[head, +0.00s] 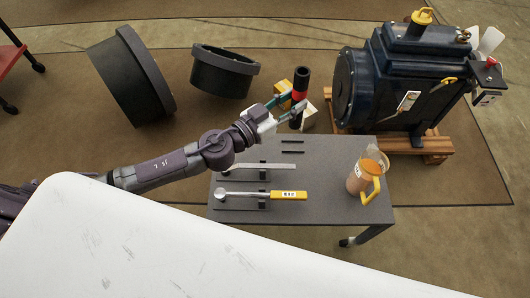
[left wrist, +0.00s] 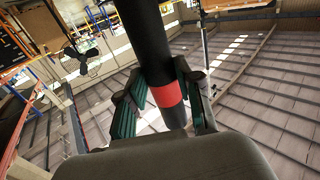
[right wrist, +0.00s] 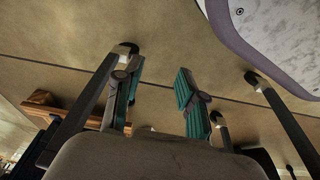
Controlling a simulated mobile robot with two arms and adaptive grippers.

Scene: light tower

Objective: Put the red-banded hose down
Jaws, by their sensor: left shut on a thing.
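The red-banded hose is a short black tube (head: 302,78) with one red band around its middle. My left gripper (head: 292,105) is shut on it, with the hose roughly upright, near the far edge of the grey table (head: 350,215). In the left wrist view the hose (left wrist: 150,45) runs between the two green-padded fingers (left wrist: 165,105), and its red band shows between them. I cannot tell whether its lower end touches anything. My right gripper (right wrist: 158,88) shows only in the right wrist view, with its fingers apart and nothing between them.
Tan boxes (head: 283,88) are behind the hose. A dark blue machine (head: 405,75) stands at right, two dark rings (head: 222,72) at back left.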

